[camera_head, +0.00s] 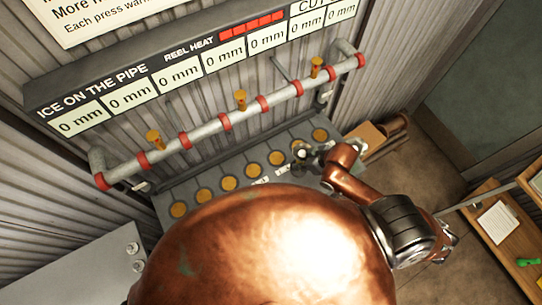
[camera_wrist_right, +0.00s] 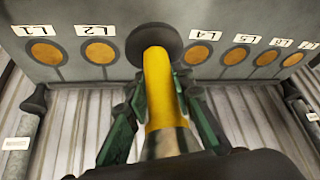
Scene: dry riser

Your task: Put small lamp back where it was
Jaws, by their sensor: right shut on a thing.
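My right gripper (camera_head: 306,156) is over the grey panel (camera_head: 190,185) below the pipe in the head view. In the right wrist view, its green fingers (camera_wrist_right: 158,112) are shut on a yellow cylinder with a dark round head, apparently the small lamp (camera_wrist_right: 158,85). The head lies in front of the panel between the L2 and L4 discs and hides what is behind it. I cannot tell whether it touches the panel. In the head view the lamp is too small and covered to make out clearly.
A grey pipe (camera_head: 205,130) with red rings and several orange handles (camera_head: 240,98) runs along the wall above the panel. A board with "0 mm" readings (camera_head: 180,73) hangs above it. A wooden shelf with paper (camera_head: 497,222) stands at the right. Floor shows between.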

